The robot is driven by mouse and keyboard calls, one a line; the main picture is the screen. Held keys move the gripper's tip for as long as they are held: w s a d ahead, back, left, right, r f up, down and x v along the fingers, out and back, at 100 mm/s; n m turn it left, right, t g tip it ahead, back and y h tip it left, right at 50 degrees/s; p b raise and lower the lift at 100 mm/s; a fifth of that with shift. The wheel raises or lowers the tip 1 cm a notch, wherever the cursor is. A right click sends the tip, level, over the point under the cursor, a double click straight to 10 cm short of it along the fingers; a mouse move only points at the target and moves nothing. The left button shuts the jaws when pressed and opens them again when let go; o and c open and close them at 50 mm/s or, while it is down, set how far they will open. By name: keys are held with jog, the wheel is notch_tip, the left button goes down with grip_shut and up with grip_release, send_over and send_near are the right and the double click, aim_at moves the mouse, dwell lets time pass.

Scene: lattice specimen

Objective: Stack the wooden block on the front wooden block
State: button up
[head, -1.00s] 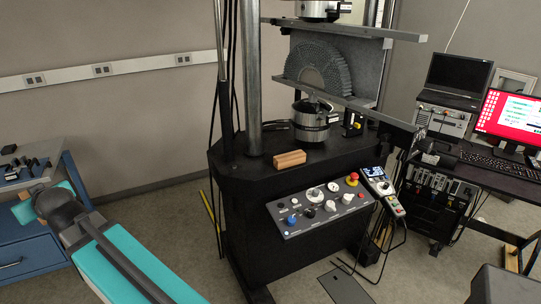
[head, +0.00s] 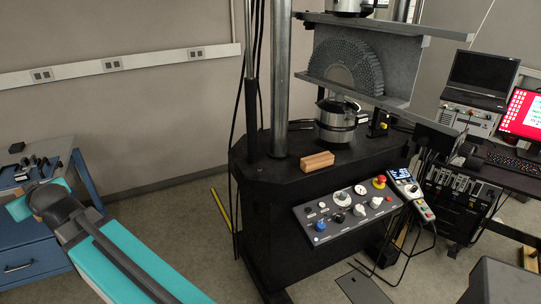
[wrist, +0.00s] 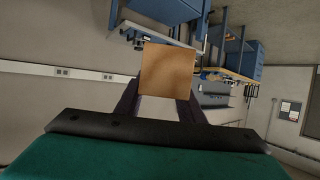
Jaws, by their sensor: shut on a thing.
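A wooden block (head: 317,161) lies on the black base of the testing machine, near its front edge, in the head view. My gripper (wrist: 166,95) holds another wooden block (wrist: 167,72) between its fingers in the wrist view, with the block's square face toward the camera. In the head view my arm is at the lower left, far from the machine; the held block and the fingertips are hidden there.
The testing machine's base (head: 270,170) has a control panel (head: 347,208) at its front. A metal column and round clamp (head: 336,120) stand near the block. A blue cabinet (head: 30,255) is at the left. Grey floor lies between cabinet and machine.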

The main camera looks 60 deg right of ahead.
jog(key=shift+d, duration=0.25)
jog(key=s+d+f+m+g+h+b, duration=0.15)
jog(key=s+d+m+h, duration=0.3)
jog(key=d, duration=0.95)
jog(key=s+d+f+m+g+h+b, duration=0.1)
jog(key=s+d+f+m+g+h, duration=0.15)
jog(key=s+d, duration=0.75)
jog(key=s+d+f+m+g+h+b, duration=0.1)
jog(key=d+f+m+g+h, duration=0.2)
jog(key=d, duration=1.6)
jog(key=s+d+m+g+b, duration=0.1)
jog(key=s+d+m+g, duration=0.3)
jog(key=s, duration=0.9)
jog(key=s+d+r+m+g+h+b, duration=0.1)
jog(key=s+d+m+g, duration=0.4)
jog(key=s+d, duration=0.6)
jog(key=s+d+m+g+b, duration=0.1)
jog(key=s+d+m+g, duration=0.3)
jog(key=s, duration=1.2)
jog(key=d+m, duration=0.1)
jog(key=d, duration=0.3)
jog(key=shift+s+r+m+g+h+b, duration=0.15)
jog(key=shift+r+m+g+h+b, duration=0.15)
jog(key=shift+g+h+b, duration=0.1)
jog(key=shift+d, duration=0.15)
